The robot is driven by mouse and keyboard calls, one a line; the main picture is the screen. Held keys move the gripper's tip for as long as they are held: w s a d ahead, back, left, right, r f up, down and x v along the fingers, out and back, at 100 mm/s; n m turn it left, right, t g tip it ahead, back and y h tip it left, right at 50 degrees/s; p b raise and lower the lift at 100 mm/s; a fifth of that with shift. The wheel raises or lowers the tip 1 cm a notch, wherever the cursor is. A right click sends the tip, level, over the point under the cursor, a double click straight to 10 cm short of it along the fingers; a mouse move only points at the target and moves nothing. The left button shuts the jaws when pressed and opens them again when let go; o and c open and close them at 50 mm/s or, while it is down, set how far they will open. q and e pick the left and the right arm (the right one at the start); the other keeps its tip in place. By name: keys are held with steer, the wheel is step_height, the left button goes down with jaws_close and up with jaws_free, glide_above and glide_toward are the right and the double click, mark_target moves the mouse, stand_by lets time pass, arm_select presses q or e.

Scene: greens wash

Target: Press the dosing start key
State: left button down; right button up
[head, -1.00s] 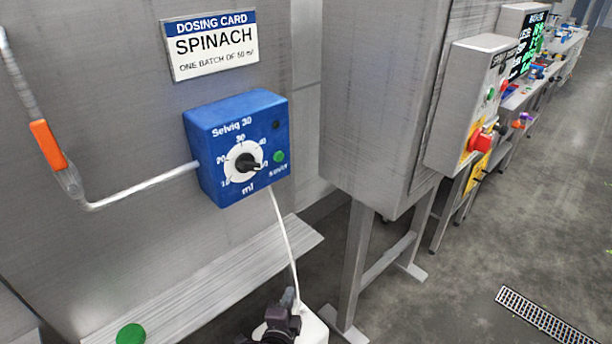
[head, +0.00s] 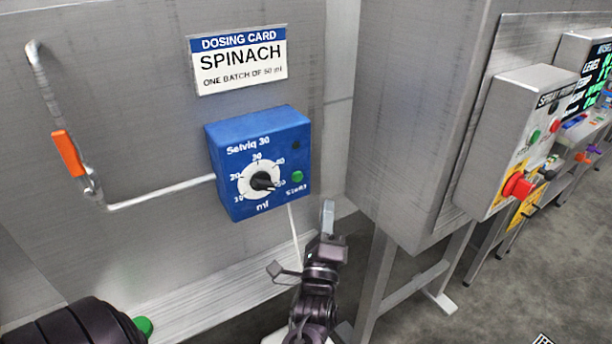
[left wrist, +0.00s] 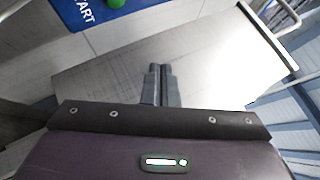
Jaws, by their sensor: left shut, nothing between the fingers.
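The blue dosing box (head: 228,150), marked Selviq 30, is on the steel wall. Its green start key (head: 298,177) is at the lower right of its face, above the word Start. A black dial knob (head: 263,182) sits left of the key, on a white disc with numbers around it. My left gripper (head: 327,215) is below and right of the key in the head view, apart from the box. In the left wrist view its fingers (left wrist: 159,85) are together and empty, and the green key (left wrist: 115,3) is cut by the top edge. My right gripper is not in view.
A dosing card (head: 240,62) reading SPINACH, one batch of 50 ml, hangs above the box. A pipe with an orange handle (head: 68,153) is at left. A steel cabinet and a control box (head: 508,140) with a red button (head: 518,186) stand at right.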

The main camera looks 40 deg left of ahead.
mark_target(298, 177)
arm_select(q)
steer(key=shift+a, duration=0.15)
steer(key=shift+w+a+f+b, duration=0.1)
steer(key=shift+w+a+b, duration=0.35)
steer(key=shift+a, duration=0.85)
steer(key=shift+w+a+r+b, duration=0.15)
steer(key=shift+w+a, duration=0.5)
steer(key=shift+a, duration=0.7)
steer(key=shift+w+a+f+b, duration=0.15)
steer(key=shift+w+a+b, duration=0.3)
steer(key=shift+a, duration=0.85)
steer(key=shift+w, duration=0.15)
steer(key=shift+w+a+p, duration=0.15)
steer(key=shift+a+p, duration=0.2)
steer(key=shift+a, duration=0.05)
